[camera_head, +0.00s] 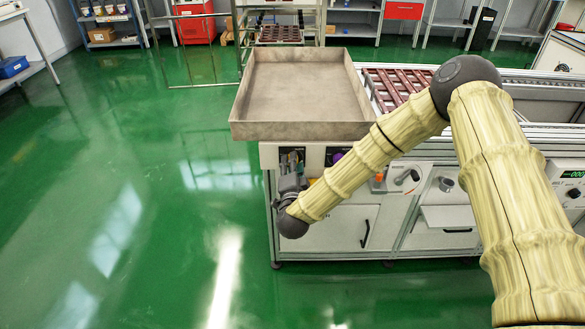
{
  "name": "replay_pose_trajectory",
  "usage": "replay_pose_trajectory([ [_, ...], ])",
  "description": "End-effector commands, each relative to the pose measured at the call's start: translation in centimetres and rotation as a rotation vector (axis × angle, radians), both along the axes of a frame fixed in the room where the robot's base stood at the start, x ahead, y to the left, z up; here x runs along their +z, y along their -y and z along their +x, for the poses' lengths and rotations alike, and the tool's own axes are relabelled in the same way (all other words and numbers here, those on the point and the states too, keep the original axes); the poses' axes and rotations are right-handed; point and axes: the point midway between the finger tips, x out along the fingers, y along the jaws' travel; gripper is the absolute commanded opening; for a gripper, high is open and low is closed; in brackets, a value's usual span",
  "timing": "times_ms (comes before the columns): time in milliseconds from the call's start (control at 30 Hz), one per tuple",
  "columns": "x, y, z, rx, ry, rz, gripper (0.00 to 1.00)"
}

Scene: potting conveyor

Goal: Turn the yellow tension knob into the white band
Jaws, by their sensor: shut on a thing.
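My gripper (291,172) is at the left end of the conveyor's front panel (271,156), up against it. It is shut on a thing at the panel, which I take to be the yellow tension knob. A small patch of yellow (311,181) shows just right of the gripper. The fingers and my wrist hide most of the knob. The white band and any pointer on the knob cannot be made out from here.
A large empty grey tray (300,131) sits on the conveyor above the panel. Right of my gripper are a purple knob (336,157) and an orange part (379,177). A digital display box (567,180) stands at far right. The green floor at left is clear.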

Motion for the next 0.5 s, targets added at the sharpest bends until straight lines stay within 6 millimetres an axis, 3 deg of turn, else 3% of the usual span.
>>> replay_pose_trajectory([
  [500, -0.13, 0.03, -0.05, 0.000, -0.002, 0.130, 0.11],
])
